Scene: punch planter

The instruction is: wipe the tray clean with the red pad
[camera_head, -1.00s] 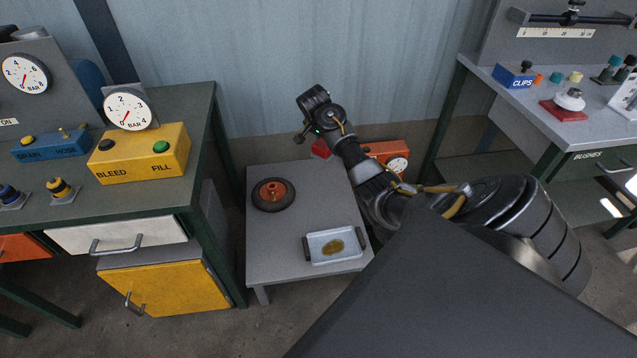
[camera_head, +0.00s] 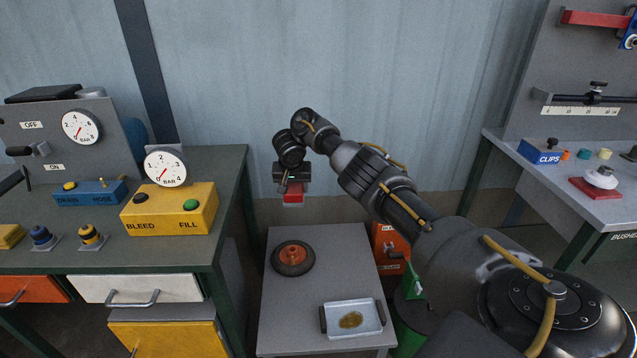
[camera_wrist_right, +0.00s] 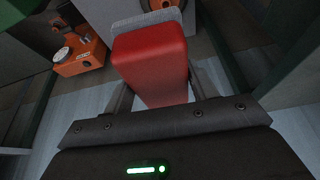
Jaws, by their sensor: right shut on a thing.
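The red pad (camera_head: 293,193) is held in my right gripper (camera_head: 292,184), which is shut on it. In the right wrist view the red pad (camera_wrist_right: 152,62) fills the space between the fingers. The gripper hangs in the air above the back of the low grey table, fingers downward. The tray (camera_head: 337,331) is light, shallow and rectangular with dark handles at its ends. It lies near the table's front right, with a brown-yellow stain (camera_head: 351,320) on its floor. The pad is apart from the tray. My left gripper is not in view.
A black wheel with an orange hub (camera_head: 292,258) lies on the low table (camera_head: 325,280), left of and behind the tray. An orange box (camera_head: 389,248) and a green bin (camera_head: 408,310) stand right of the table. A workbench (camera_head: 228,180) rises at left. Bare tabletop lies between wheel and tray.

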